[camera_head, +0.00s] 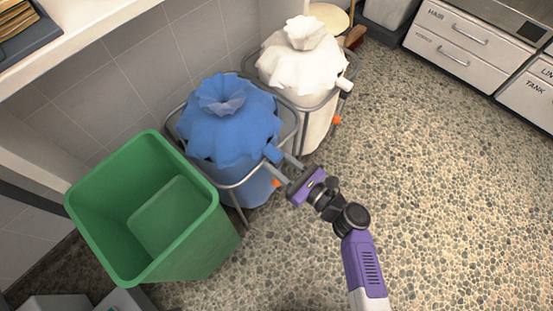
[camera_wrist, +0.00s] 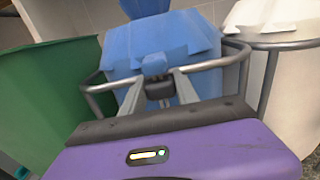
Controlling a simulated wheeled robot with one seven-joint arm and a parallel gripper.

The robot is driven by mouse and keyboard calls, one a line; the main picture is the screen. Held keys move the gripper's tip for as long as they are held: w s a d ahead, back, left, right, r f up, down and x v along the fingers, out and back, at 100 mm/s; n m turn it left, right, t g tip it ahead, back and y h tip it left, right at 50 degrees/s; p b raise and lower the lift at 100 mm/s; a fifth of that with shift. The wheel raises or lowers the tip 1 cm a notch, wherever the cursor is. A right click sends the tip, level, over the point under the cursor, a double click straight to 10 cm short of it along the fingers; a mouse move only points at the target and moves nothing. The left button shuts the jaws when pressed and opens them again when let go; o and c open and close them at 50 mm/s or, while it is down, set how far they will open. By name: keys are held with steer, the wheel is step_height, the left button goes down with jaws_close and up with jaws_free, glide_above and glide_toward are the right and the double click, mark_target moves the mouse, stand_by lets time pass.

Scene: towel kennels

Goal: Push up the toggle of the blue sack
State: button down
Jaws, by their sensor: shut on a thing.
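The blue sack (camera_head: 225,125) hangs in a grey metal frame (camera_head: 237,184), its top gathered into a ruffled neck. It also shows in the wrist view (camera_wrist: 190,42). Its toggle, a small dark block (camera_wrist: 159,89) below a blue tab (camera_wrist: 154,65), sits at the sack's front. My gripper (camera_head: 284,168) reaches in from the lower right, at the sack's near right side. In the wrist view my gripper's fingers (camera_wrist: 159,84) lie on either side of the toggle and are shut on it. In the head view the fingers partly hide the toggle.
An empty green bin (camera_head: 150,262) stands left of the blue sack. A white sack (camera_head: 300,65) in a similar frame stands behind it, to the right. White drawers (camera_head: 460,40) line the back right. The pebbled floor (camera_head: 440,190) at right is clear.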

steer(key=c, duration=0.9)
jaws_free()
steer(key=p+v, duration=0.2)
steer(key=v, duration=0.6)
